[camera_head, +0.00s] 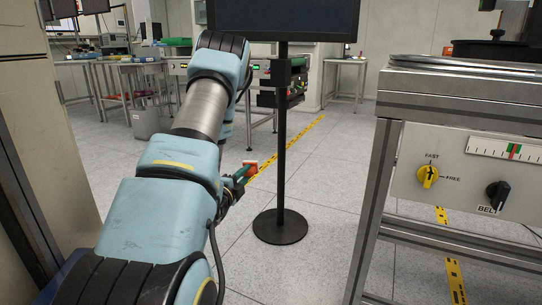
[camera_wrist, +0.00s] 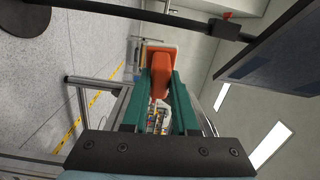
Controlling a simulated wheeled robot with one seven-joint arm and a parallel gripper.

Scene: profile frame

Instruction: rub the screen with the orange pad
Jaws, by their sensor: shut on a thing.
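The screen (camera_head: 284,18) is a dark flat panel on a black pole stand, cut off by the top edge of the head view. Part of it shows at the right of the wrist view (camera_wrist: 280,58), turned sideways. My gripper (camera_head: 238,181) has green fingers and is left of the pole, well below the screen. In the wrist view, my gripper (camera_wrist: 160,88) is shut on the orange pad (camera_wrist: 160,76), which has a wider plate at its far end. Only a small part of the pad (camera_head: 249,165) shows in the head view. The pad is apart from the screen.
The stand's black pole (camera_head: 282,140) rises from a round base (camera_head: 280,227) on the floor. A metal workbench with a control panel (camera_head: 455,175) stands at the right. Benches (camera_head: 110,62) stand at the back left. The tiled floor around the base is clear.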

